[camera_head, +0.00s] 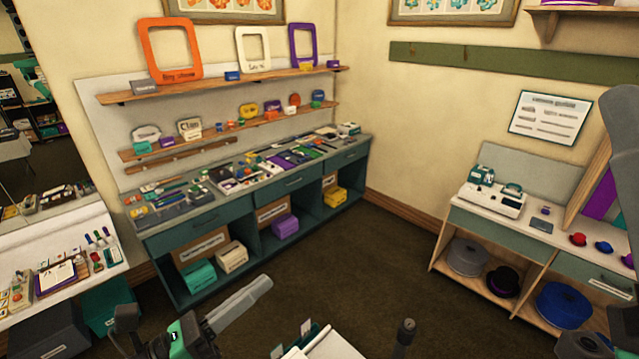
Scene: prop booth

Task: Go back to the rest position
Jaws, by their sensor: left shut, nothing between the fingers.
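My left gripper (258,287) shows at the bottom left of the head view. Its grey fingers are together, point up and to the right, and hold nothing. They are in the air in front of the green cabinet and appear to touch nothing. My right gripper cannot be made out.
A green cabinet (204,224) with open cubbies stands along the back wall, below shelves of frames and signs. A side table (475,222) with a white machine (492,199) and small hats is at the right. A white desk (107,262) is at the left. Brown floor (370,265) is clear between them.

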